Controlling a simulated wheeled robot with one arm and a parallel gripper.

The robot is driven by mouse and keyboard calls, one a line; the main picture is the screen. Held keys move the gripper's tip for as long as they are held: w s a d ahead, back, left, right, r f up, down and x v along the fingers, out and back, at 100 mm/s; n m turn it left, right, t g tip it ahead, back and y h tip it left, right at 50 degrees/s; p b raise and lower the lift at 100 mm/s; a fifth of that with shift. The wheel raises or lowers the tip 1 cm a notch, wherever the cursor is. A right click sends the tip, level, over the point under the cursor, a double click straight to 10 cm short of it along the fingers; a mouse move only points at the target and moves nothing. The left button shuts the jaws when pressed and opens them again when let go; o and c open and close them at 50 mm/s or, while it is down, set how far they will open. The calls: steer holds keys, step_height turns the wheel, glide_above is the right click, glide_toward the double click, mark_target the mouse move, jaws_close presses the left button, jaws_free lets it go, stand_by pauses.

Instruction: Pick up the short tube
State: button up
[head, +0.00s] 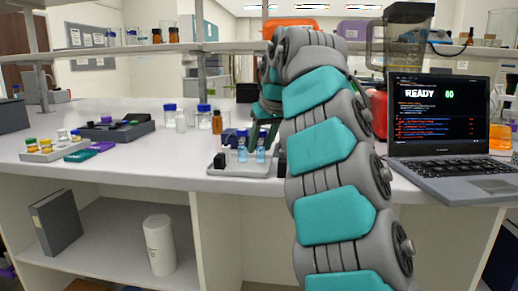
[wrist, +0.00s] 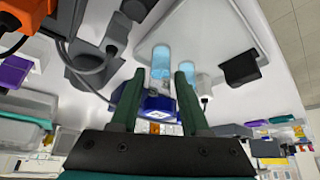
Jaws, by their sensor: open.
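Two clear tubes with light blue liquid stand side by side on a grey rig tray (head: 222,173) near the bench's front edge, the left tube (head: 242,150) and the right tube (head: 260,151). I cannot tell which one is the short tube. My gripper (wrist: 160,76) is open, with dark green fingers apart and nothing clearly held. In the head view my arm partly hides the gripper, just behind the tubes.
A laptop (head: 440,125) showing READY stands to the right. Blue-capped bottles (head: 204,118) and an amber bottle (head: 217,122) stand behind the rig at left. A vial tray (head: 45,155) and a dark case (head: 112,130) lie further left.

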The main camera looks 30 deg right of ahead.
steer(key=shift+f, duration=0.1)
steer(key=shift+c, duration=0.2)
jaws_close()
steer(key=shift+w+r, duration=0.1)
steer(key=shift+r, duration=0.1)
stand_by(0.5)
steer(key=shift+a+r, duration=0.1)
steer(key=shift+r, duration=1.25)
steer(key=shift+r, duration=0.2)
